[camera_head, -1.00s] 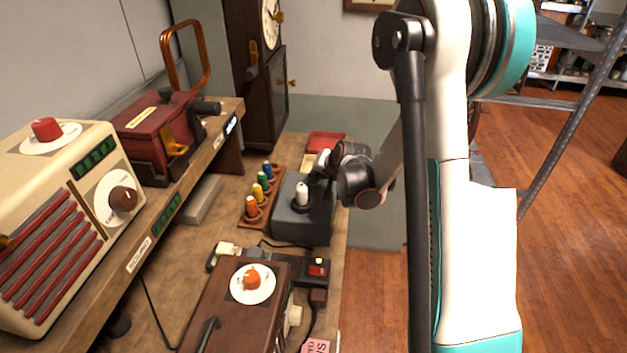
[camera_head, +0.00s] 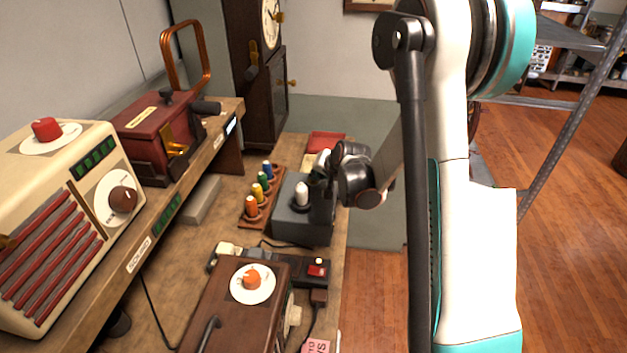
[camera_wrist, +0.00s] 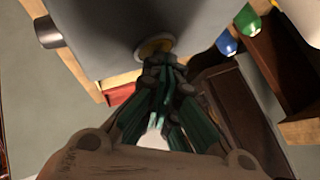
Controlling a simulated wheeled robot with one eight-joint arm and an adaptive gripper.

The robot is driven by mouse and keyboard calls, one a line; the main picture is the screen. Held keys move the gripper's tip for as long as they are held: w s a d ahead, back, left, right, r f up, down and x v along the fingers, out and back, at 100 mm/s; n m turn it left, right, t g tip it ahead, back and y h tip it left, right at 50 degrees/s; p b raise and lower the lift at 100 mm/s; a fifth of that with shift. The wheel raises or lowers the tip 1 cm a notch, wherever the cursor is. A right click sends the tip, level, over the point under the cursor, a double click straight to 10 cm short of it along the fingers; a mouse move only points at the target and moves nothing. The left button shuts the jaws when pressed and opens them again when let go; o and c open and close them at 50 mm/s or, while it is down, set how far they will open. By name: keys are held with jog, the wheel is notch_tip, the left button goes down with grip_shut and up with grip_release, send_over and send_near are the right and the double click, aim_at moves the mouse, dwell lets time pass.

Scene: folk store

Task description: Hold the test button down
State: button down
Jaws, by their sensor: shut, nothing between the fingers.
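A dark grey box (camera_head: 288,227) with a white rounded knob (camera_head: 302,193) on top stands on the bench, right of the colored pegs. In the wrist view its grey face (camera_wrist: 110,25) fills the top, with a round yellowish button (camera_wrist: 154,47) on it. I cannot read a label, so I cannot confirm that this is the test button. My gripper (camera_wrist: 160,66) is shut and empty, its fingertips right at the button and covering its lower part. Contact or pressing cannot be told. In the head view my gripper (camera_head: 320,190) is beside the white knob, partly hiding the box.
A wooden rack (camera_head: 249,222) of colored pegs stands left of the box. A power strip (camera_head: 316,270) and a brown box with an orange dial (camera_head: 251,281) are in front. A red tray (camera_head: 326,141) lies behind. A raised shelf holds a cream radio (camera_head: 60,210).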

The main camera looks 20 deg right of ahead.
dwell(0.3)
jog(key=shift+r+p, duration=0.45)
jog(key=shift+r, duration=0.45)
jog(key=shift+r, duration=0.1)
notch_tip(320, 180, up, 5)
jog(key=p, duration=0.3)
dwell(0.7)
